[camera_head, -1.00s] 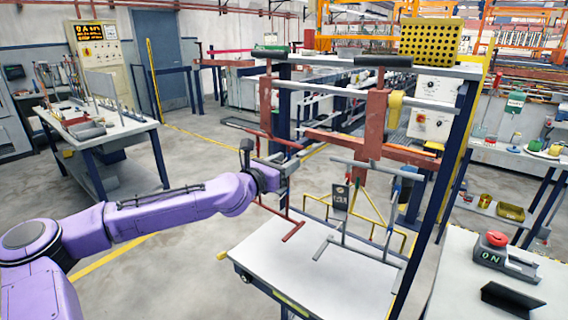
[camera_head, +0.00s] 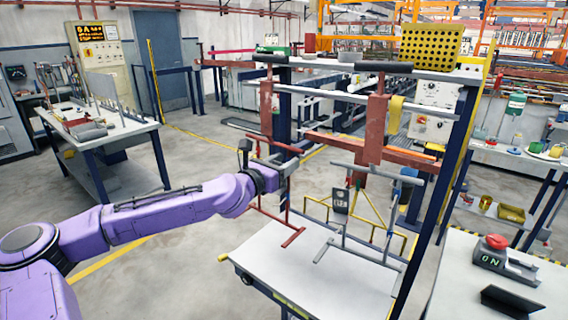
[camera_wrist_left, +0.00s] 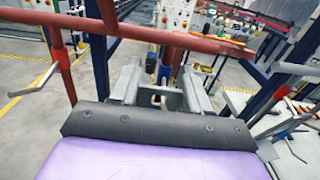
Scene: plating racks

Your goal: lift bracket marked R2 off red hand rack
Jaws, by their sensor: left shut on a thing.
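My left gripper (camera_head: 288,160) is beside the upper part of a thin red rod rack (camera_head: 286,203), which has angled feet at its bottom. In the left wrist view a red bar (camera_wrist_left: 135,30) crosses in front of the gripper. Its two grey fingers (camera_wrist_left: 160,92) are shut on a small grey metal piece (camera_wrist_left: 161,101), mostly hidden; I cannot read a mark on it or tell for certain that it is bracket R2. A dark plate with a pale mark (camera_head: 340,201) hangs near a grey rod rack (camera_head: 346,243), its mark too small to read. My right gripper is not in view.
A white-topped table (camera_head: 300,275) stands below the racks. A blue upright (camera_head: 440,190) and a red hanging frame (camera_head: 375,125) stand close to the right. A counter with a red button box (camera_head: 495,255) is at right. Open floor lies left.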

